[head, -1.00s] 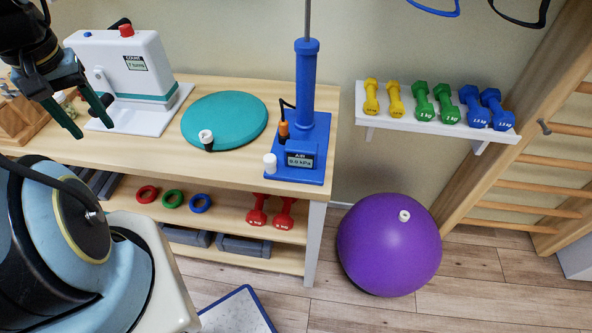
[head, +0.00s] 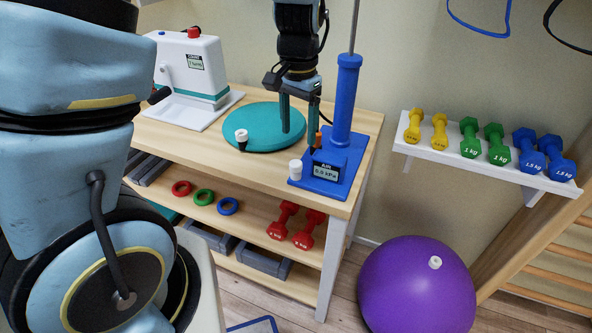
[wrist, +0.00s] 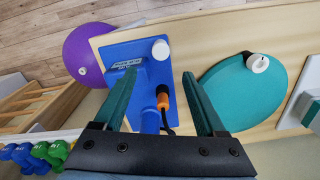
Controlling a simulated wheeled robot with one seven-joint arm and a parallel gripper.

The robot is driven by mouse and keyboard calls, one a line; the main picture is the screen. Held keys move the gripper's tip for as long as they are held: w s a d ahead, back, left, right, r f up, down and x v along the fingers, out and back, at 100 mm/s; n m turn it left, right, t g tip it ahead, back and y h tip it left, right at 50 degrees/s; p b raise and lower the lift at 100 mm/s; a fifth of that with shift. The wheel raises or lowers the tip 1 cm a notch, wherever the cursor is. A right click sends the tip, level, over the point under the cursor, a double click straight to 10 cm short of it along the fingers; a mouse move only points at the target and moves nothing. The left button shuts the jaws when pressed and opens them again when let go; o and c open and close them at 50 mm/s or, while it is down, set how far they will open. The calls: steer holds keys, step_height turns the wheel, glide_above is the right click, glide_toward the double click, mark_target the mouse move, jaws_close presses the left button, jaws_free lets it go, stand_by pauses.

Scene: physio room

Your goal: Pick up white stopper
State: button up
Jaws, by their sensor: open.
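A small white cylindrical stopper (head: 295,169) stands upright on the front left corner of the blue pump's base (head: 324,188). It also shows in the wrist view (wrist: 160,50), just beyond and between my fingertips. Two similar white pieces are a cap on the teal disc's valve (head: 241,135) and a plug in the purple ball (head: 434,262). My gripper (head: 298,128) is open and empty, pointing down, above and behind the stopper, near the pump's orange-tipped hose. In the wrist view, my gripper's fingers (wrist: 160,80) straddle the orange hose end (wrist: 162,97), apart from the stopper.
The tall blue pump cylinder (head: 344,100) stands close to my gripper's right. The teal disc (head: 262,122) lies to the left on the wooden bench (head: 255,170), with a white counter machine (head: 185,75) beyond. A dumbbell shelf (head: 480,150) is at right.

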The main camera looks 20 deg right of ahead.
mark_target(296, 163)
step_height(296, 163, down, 5)
steer(key=shift+r, duration=0.2)
steer(key=f, duration=0.1)
steer(key=f+p, duration=0.1)
steer(key=f, duration=0.1)
steer(key=f+p, duration=0.1)
steer(key=shift+s+a+f, duration=0.25)
steer(key=shift+a, duration=0.15)
steer(key=shift+f, duration=0.5)
steer(key=shift+c, duration=0.3)
jaws_close()
